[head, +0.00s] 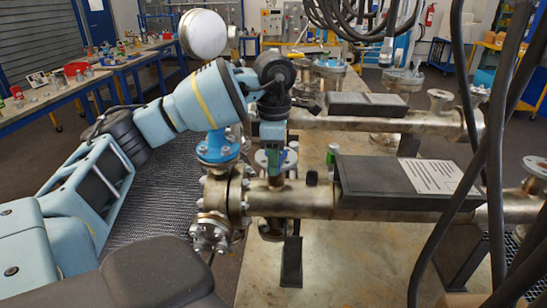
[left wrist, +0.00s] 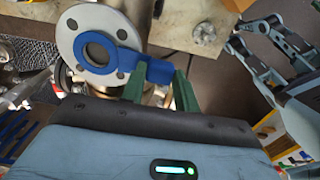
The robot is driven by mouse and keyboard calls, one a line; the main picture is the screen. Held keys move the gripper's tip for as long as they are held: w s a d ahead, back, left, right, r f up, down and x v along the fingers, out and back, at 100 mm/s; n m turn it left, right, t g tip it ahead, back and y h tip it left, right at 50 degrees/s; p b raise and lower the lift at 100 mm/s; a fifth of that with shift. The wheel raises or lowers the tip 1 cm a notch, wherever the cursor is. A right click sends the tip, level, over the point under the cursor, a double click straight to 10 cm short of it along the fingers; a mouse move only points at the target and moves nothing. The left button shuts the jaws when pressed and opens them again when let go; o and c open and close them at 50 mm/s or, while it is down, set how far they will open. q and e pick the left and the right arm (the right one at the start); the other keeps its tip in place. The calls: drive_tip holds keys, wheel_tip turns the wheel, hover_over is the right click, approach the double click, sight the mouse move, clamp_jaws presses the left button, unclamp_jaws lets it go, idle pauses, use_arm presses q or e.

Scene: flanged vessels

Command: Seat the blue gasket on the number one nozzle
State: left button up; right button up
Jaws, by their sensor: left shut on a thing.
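The blue gasket (left wrist: 127,60) is a flat ring with a tab. In the left wrist view its ring overlaps the middle of a grey nozzle flange (left wrist: 66,45) with bolt holes, roughly centred on the dark bore. I cannot tell whether the ring touches the flange face. My left gripper (left wrist: 158,71) has green fingers shut on the gasket's tab. In the head view the left gripper (head: 283,160) points down over an upright nozzle flange (head: 262,161) on the near vessel, and mostly hides the gasket. No nozzle number is readable. My right gripper is not seen.
The near vessel (head: 310,200) lies on a worn bench (head: 325,270), with a blue-flanged valve (head: 217,147) left of the nozzle. A dark plate (head: 400,185) with a label covers its right part. A second vessel (head: 340,122) lies behind. Black cables (head: 490,150) hang at the right.

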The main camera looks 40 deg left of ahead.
use_arm(q)
drive_tip(key=shift+f, duration=0.2)
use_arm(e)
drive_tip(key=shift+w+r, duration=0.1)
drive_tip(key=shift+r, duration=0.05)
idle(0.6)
use_arm(q)
drive_tip(key=o, duration=1.4)
drive_tip(key=shift+r+p, duration=1.6)
drive_tip(key=shift+r, duration=1.9)
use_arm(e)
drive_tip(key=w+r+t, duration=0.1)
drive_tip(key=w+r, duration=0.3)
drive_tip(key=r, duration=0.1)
